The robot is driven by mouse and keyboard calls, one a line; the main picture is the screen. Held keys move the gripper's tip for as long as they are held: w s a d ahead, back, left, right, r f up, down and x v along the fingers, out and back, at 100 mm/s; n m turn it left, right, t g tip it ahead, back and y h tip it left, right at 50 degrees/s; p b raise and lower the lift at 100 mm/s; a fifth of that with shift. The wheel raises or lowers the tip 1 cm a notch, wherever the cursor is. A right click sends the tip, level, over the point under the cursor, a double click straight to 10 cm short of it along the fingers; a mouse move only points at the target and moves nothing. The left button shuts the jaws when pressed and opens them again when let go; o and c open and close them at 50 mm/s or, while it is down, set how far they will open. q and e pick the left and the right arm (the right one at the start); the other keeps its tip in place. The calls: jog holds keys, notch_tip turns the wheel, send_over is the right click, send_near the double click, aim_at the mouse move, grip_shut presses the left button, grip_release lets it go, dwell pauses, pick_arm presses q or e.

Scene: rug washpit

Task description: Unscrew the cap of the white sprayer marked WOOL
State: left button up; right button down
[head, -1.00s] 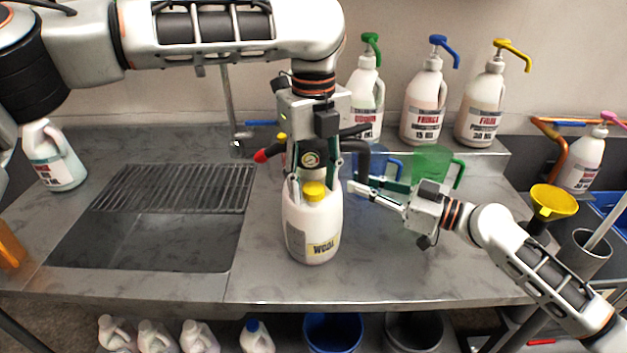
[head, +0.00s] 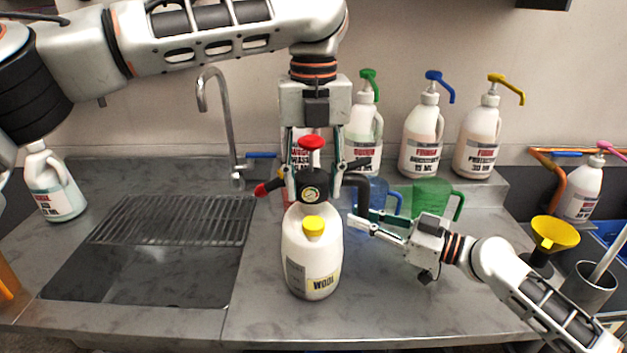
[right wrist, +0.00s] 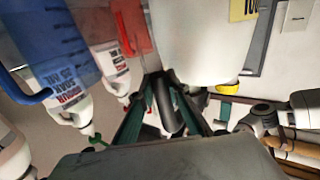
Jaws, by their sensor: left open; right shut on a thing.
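The white sprayer marked WOOL (head: 300,268) stands upright on the counter, label facing me. It has a small yellow cap (head: 314,226) on its shoulder, and a black top with a round gauge (head: 310,194) and a red knob (head: 311,143). My left gripper (head: 314,172) points down over the black top, open, its fingers either side of the knob. My right gripper (head: 359,221), right of the sprayer, is shut on its black curved handle (head: 361,190). The right wrist view shows the handle (right wrist: 172,112) between the fingers and the yellow cap (right wrist: 228,89).
Blue (head: 376,192) and green (head: 430,196) jugs stand behind my right gripper. Several pump bottles (head: 422,145) line the back ledge. A sink (head: 140,272) with a rack (head: 170,205) lies left. A yellow funnel (head: 555,234) is at right. The counter in front of the jugs is clear.

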aim_at(313, 222)
pick_arm(q)
jog(key=shift+r+m, duration=0.25)
jog(key=shift+m, duration=0.15)
jog(key=shift+f, duration=3.9)
jog(key=c, duration=1.2)
jog(key=shift+o, duration=0.2)
jog(key=n, duration=0.6)
